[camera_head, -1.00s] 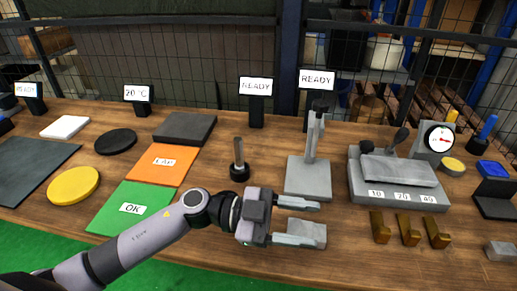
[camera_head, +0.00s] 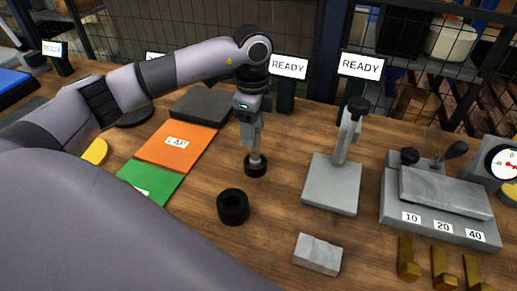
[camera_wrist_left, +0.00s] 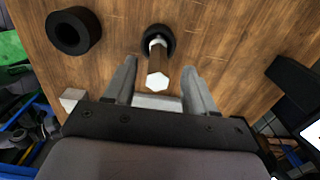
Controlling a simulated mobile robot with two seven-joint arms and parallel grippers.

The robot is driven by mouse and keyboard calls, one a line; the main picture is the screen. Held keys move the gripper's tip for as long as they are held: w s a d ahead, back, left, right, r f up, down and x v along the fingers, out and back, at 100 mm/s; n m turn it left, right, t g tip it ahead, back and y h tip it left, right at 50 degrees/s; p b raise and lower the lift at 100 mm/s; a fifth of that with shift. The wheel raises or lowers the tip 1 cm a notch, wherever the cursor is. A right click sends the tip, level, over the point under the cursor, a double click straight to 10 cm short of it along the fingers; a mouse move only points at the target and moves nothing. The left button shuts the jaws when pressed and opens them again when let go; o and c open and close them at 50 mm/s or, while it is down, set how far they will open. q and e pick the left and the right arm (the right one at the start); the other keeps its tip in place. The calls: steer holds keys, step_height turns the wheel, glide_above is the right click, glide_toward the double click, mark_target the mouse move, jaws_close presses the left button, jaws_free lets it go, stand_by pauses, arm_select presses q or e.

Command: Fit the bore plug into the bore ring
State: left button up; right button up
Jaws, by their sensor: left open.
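The bore plug (camera_head: 256,168) stands upright on the wooden bench, with a black base and a metal handle. My left gripper (camera_head: 253,143) points down over it and is open. In the left wrist view the fingers (camera_wrist_left: 160,82) stand apart on either side of the plug's handle (camera_wrist_left: 158,58), with gaps visible. The bore ring (camera_head: 233,207), a black ring with an open hole, sits on the bench in front of the plug. It also shows in the left wrist view (camera_wrist_left: 73,31). My right gripper is not in view.
A grey block (camera_head: 318,254) lies on the bench in front. A grey stand (camera_head: 332,185) is to the plug's right. An orange LAP mat (camera_head: 178,145) and a green mat (camera_head: 150,183) lie to the left. Bare wood surrounds the plug and ring.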

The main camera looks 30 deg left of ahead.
mark_target(255, 147)
arm_select(q)
steer(key=f, duration=0.4)
steer(key=f+p, duration=0.1)
steer(key=f, duration=0.1)
steer(key=shift+d, duration=0.3)
jaws_close()
